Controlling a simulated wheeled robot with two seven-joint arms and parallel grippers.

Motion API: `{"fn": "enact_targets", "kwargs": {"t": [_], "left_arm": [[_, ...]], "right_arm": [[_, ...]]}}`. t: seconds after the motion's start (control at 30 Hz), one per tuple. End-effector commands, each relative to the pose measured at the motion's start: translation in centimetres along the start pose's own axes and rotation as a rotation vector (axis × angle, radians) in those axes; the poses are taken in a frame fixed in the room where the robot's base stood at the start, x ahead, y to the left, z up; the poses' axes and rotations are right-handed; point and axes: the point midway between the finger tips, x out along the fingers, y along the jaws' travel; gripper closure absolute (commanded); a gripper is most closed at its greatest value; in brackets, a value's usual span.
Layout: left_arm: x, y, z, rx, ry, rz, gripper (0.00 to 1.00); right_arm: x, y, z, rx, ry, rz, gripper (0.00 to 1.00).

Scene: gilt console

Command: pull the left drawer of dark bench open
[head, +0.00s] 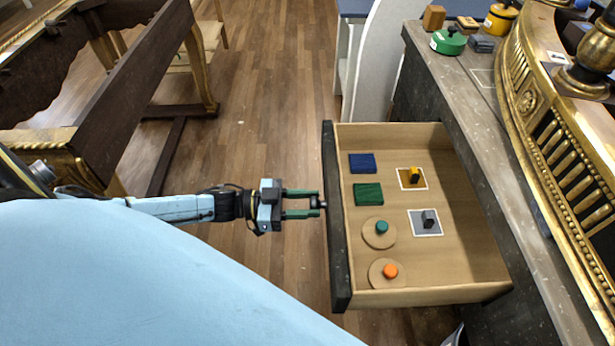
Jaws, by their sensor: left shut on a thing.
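The dark bench (475,125) runs along the right side. Its drawer (455,297) stands pulled out, with a dark front panel and a light wood inside that shows wide. My left gripper (318,203) is shut on the small dark knob on the outside of the drawer's front panel (338,240). Its green fingers lie on either side of the knob, which they partly hide. My right gripper does not show.
In the drawer lie a blue block (362,163), a green block (368,194), two round wooden discs with knobs, and two square cards with small pieces. A gilt console (570,130) stands on the bench. A dark wooden frame (130,80) stands left; wooden floor between is clear.

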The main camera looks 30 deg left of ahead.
Motion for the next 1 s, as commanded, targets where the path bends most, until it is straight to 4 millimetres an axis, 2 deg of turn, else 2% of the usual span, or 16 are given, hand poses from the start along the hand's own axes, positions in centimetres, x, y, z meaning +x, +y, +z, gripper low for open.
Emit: {"fn": "enact_targets", "kwargs": {"t": [0.27,0.3,0.43,0.77,0.87,1.0], "left_arm": [[-0.1,0.0,0.0,0.001,0.000,-0.001,1.00],[-0.1,0.0,0.0,0.001,0.000,-0.001,0.62],[-0.1,0.0,0.0,0.001,0.000,-0.001,0.45],[-0.3,0.0,0.0,0.000,-0.001,-0.002,0.43],[-1.3,0.0,0.1,-0.001,-0.004,-0.002,0.43],[-3.9,0.0,0.1,-0.001,-0.007,-0.003,0.43]], "right_arm": [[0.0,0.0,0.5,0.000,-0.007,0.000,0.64],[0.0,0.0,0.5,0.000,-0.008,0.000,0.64],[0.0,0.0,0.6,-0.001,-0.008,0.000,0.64],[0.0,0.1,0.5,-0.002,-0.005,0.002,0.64],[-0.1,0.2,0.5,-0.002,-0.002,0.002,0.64],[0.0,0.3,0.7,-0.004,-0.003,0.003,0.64]]}}
